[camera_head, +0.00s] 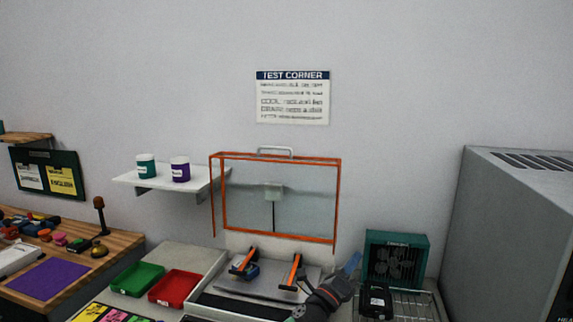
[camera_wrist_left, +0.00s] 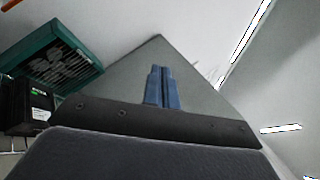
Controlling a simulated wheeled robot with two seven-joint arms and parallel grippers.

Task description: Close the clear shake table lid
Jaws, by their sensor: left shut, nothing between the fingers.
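The clear shake table lid (camera_head: 310,200) has an orange frame and stands upright, open, behind the shake table. Its pale handle (camera_head: 275,150) is on the top edge. The shake table's grey plate (camera_head: 262,283) lies below the lid, with two orange-and-dark clamps (camera_head: 291,272) on it. My left gripper (camera_head: 353,262) is at the right end of the shake table, below and right of the lid, apart from it. Its blue fingertips (camera_wrist_left: 160,85) are together and hold nothing. My right gripper is not in view.
A teal fan unit (camera_head: 396,258) and a black device (camera_head: 375,299) stand just right of my left gripper. A green tray (camera_head: 137,279) and a red tray (camera_head: 174,288) lie left of the shake table. A shelf (camera_head: 150,184) holds two cups left of the lid.

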